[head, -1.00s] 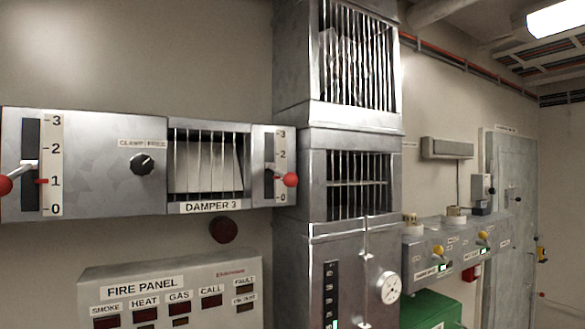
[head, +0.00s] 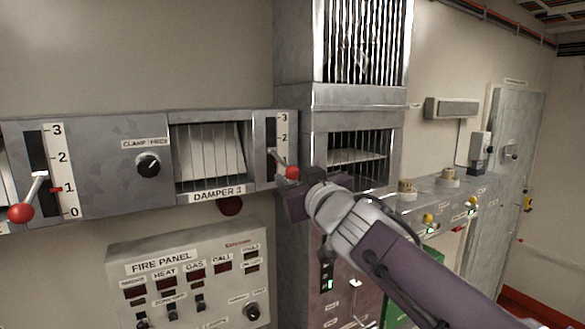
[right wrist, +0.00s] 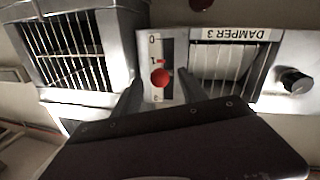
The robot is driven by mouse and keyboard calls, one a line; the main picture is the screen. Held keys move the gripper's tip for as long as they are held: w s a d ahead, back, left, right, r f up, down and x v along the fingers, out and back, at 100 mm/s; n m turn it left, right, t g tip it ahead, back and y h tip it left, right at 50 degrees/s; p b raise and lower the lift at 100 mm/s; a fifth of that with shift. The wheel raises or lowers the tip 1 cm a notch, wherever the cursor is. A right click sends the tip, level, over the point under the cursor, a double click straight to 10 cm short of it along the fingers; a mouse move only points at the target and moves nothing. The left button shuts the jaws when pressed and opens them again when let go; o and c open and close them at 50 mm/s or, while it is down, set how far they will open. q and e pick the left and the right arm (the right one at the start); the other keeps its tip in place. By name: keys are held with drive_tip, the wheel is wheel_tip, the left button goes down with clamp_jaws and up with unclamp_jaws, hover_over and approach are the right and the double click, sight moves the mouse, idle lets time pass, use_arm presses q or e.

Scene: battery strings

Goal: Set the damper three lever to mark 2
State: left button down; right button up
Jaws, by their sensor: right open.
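The damper three lever is on the right of the panel labelled DAMPER 3. My right gripper (head: 299,190) is open just below and in front of the knob. In the right wrist view its fingers stand either side of the knob, with gaps; I see no contact. My left gripper is out of view.
A second red-knobbed lever (head: 21,212) is at far left. A CLAMP/FREE knob (head: 148,164) sits left of the grille window (head: 211,151). The fire panel (head: 190,270) is below. A metal duct column (head: 291,85) stands close on the right.

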sight(294, 175)
drive_tip(key=x, duration=0.3)
drive_tip(key=shift+w, duration=0.25)
drive_tip(key=shift+s, duration=0.1)
drive_tip(key=shift+c, duration=0.3)
drive_tip(key=shift+s, duration=0.1)
clamp_jaws()
idle(0.7)
